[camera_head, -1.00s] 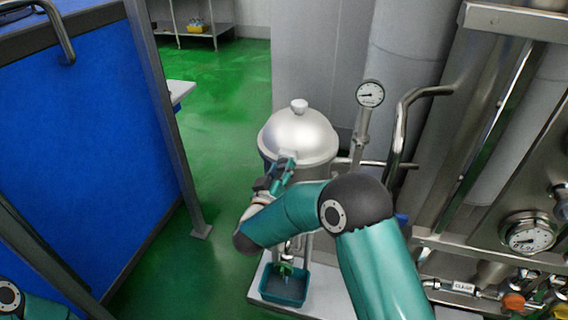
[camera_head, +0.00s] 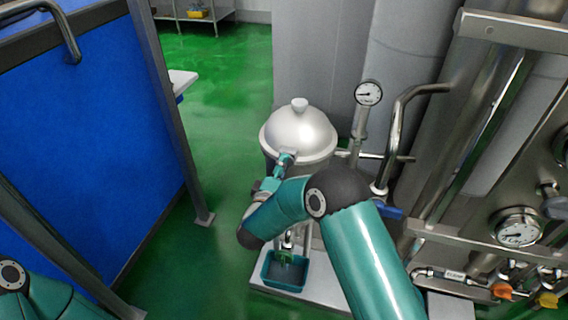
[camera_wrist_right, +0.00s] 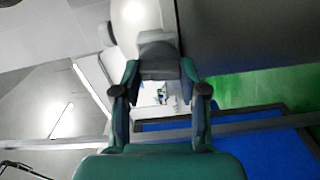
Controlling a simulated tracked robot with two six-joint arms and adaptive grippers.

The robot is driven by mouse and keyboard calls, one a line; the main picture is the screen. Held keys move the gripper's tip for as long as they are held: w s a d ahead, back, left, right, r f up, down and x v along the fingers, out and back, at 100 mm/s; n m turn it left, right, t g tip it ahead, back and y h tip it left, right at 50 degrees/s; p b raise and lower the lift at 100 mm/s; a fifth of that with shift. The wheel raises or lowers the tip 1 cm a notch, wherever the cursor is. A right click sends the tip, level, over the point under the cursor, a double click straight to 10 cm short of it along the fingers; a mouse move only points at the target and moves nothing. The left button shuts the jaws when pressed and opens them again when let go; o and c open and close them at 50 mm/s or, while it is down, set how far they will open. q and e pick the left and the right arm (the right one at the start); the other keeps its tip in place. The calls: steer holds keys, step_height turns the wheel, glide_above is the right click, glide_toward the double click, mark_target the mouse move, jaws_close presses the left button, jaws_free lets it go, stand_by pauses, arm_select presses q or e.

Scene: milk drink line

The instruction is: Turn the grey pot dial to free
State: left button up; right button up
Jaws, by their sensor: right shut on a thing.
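The grey pot (camera_head: 300,135) with a domed lid and a round knob on top stands in the middle of the head view. My right gripper (camera_head: 285,160) is at the near side of the pot, just under the lid's rim. In the right wrist view its two fingers (camera_wrist_right: 160,85) are shut on a grey block-shaped part, which I take to be the pot dial (camera_wrist_right: 158,65). The dial's marks cannot be read. In the head view the gripper mostly hides it. My left arm shows only at the lower left corner, and its gripper is out of the picture.
A teal tray (camera_head: 286,271) is on a pale platform below the pot. A pressure gauge (camera_head: 368,93) and bent steel pipes stand right of the pot. A blue panel (camera_head: 85,140) fills the left. Green floor (camera_head: 225,110) lies free between panel and pot.

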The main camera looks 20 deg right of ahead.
steer(key=shift+n+p, duration=0.3)
steer(key=shift+n, duration=0.5)
steer(key=shift+f, duration=0.1)
steer(key=o, duration=1.2)
steer(key=shift+c, duration=0.2)
steer(key=shift+a, duration=0.1)
steer(key=v, duration=1.2)
